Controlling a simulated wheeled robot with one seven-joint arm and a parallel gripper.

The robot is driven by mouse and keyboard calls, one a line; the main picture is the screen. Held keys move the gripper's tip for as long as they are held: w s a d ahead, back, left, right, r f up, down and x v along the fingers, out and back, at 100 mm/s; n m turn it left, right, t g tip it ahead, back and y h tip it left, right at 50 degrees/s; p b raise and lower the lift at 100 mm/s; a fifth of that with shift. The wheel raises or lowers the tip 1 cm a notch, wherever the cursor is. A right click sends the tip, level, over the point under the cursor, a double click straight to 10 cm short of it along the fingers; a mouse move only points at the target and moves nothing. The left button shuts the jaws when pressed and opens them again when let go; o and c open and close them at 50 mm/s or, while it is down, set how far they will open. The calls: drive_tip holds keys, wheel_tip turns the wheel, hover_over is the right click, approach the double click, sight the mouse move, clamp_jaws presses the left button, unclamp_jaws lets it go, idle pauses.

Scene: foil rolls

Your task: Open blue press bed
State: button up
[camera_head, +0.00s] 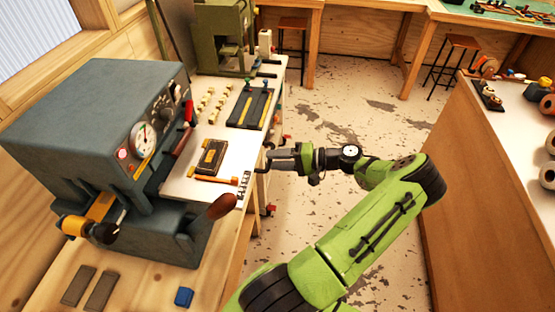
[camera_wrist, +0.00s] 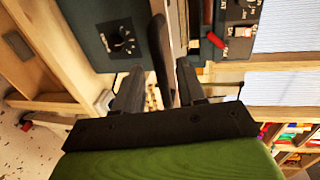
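The blue-grey press (camera_head: 100,115) stands on the wooden bench at the left of the head view. Its front carries a round gauge (camera_head: 143,139), and a brown handle (camera_head: 221,206) sticks out from its lower part. I cannot make out clearly which part is the bed. My gripper (camera_head: 263,162) is to the right of the press, up and right of the brown handle in the picture. In the wrist view my gripper (camera_wrist: 158,68) has its two fingers spread. A dark upright bar (camera_wrist: 158,45) shows between them, with no clear contact. A blue-grey panel (camera_wrist: 108,35) shows beyond the left finger.
A white-topped table (camera_head: 200,133) with small parts lies beyond the press, beside my gripper. A green machine (camera_head: 222,38) stands at its far end. A blue block (camera_head: 184,297) lies on the near bench. Open floor (camera_head: 335,120) is right of the table.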

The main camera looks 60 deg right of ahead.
drive_tip(key=v, duration=1.5)
drive_tip(key=shift+s, duration=0.4)
